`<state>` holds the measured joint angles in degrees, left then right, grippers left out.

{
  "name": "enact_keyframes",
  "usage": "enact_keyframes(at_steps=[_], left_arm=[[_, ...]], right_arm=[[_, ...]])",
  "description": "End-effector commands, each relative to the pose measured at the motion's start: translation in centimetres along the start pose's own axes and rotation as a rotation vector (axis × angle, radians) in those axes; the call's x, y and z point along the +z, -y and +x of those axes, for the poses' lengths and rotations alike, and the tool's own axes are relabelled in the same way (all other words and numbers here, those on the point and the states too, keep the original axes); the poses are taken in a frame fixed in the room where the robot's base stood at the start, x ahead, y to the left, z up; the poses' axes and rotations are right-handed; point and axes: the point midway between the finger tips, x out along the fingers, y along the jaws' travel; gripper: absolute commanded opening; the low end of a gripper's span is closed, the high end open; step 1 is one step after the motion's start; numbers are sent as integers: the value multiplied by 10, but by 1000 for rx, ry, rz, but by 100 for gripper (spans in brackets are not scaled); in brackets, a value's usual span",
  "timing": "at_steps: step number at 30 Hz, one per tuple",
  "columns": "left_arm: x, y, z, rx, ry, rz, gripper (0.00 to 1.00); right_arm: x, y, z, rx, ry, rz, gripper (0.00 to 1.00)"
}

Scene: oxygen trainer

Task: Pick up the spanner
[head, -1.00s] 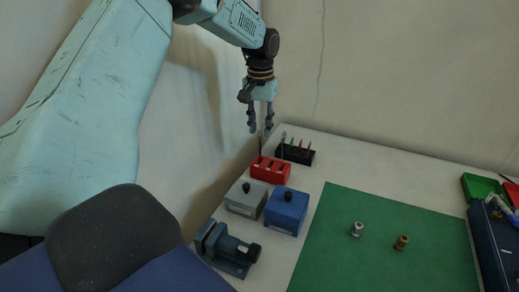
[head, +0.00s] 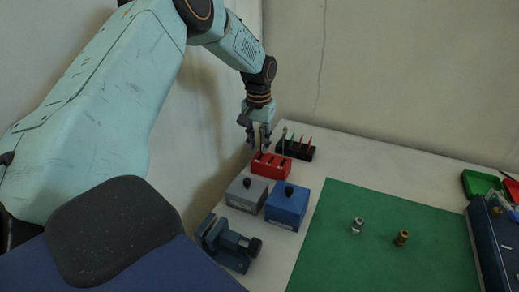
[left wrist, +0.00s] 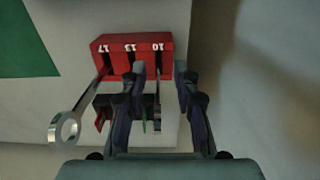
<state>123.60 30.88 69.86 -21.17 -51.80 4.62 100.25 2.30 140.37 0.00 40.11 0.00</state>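The red rack (head: 271,168) stands on the table near the wall. In the left wrist view the rack (left wrist: 108,45) shows the labels 17, 13 and 10. A spanner with a ring end (left wrist: 67,128) leans out of slot 17. A thinner spanner (left wrist: 157,88) rises from slot 10. My left gripper (head: 258,144) is just above the rack, pointing down. In the left wrist view the gripper (left wrist: 161,75) is open, its fingers on either side of the slot 10 spanner, apparently not closed on it. Slot 13 is partly hidden by a finger. My right gripper is out of view.
A black rack (head: 296,152) with coloured tools stands behind the red one. A grey box (head: 245,196), a blue box (head: 286,209) and a vise (head: 228,246) stand nearer. Two fittings sit on the green mat (head: 390,260). The wall is close on the left.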

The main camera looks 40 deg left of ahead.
Motion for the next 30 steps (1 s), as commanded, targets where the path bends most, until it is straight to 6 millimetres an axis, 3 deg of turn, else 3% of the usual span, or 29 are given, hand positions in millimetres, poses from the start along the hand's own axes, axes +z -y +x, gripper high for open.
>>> enact_keyframes(at_steps=[3, 14, 30], left_arm=[[-1, 0, 0, 0, 0, 0, 30], [-1, 0, -1, 0, 0, 0, 0], [-1, 0, -1, 0, -1, 0, 0]], right_arm=[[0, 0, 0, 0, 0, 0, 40], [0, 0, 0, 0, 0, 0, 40], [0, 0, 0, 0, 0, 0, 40]])
